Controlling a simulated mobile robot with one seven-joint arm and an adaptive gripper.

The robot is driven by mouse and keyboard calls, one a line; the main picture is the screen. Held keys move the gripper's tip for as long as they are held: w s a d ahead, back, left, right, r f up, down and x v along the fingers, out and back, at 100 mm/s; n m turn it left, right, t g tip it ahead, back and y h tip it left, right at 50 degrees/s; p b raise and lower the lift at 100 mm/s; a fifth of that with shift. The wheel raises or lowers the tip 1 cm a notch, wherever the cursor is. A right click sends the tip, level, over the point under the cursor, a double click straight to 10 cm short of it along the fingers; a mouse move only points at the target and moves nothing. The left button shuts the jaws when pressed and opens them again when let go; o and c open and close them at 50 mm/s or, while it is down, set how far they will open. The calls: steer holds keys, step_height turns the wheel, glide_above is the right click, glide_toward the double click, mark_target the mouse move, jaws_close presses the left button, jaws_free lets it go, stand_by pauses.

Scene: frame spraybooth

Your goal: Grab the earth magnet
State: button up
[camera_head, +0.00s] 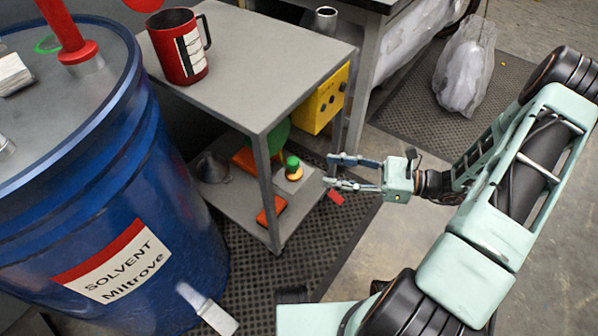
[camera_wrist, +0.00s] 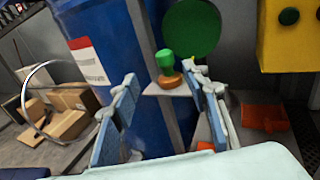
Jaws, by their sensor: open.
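A small piece with a green knob and an orange-brown base, which looks like the earth magnet (camera_head: 293,165), stands upright on the lower shelf of the grey cart. It also shows in the wrist view (camera_wrist: 166,66), ahead of the fingers and roughly between their tips. I cannot be sure it is the magnet, as orange pieces lie nearby. My gripper (camera_head: 330,170) is open and empty, just right of the cart's side, apart from the piece. In the wrist view, the two blue-padded fingers of my gripper (camera_wrist: 160,82) stand wide apart.
The grey cart (camera_head: 262,75) has a post near the piece and a top shelf above it. Orange pieces (camera_head: 271,211), a metal funnel (camera_head: 211,168) and a yellow box (camera_head: 322,100) are close by. A blue solvent drum (camera_head: 150,190) stands left.

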mark_target(293, 160)
steer(key=shift+t, duration=0.4)
steer(key=b+x, duration=0.1)
steer(key=x, duration=0.4)
steer(key=b+x, duration=0.1)
steer(key=x, duration=0.5)
steer(key=shift+w+r, duration=0.2)
steer(key=shift+r, duration=0.05)
jaws_close()
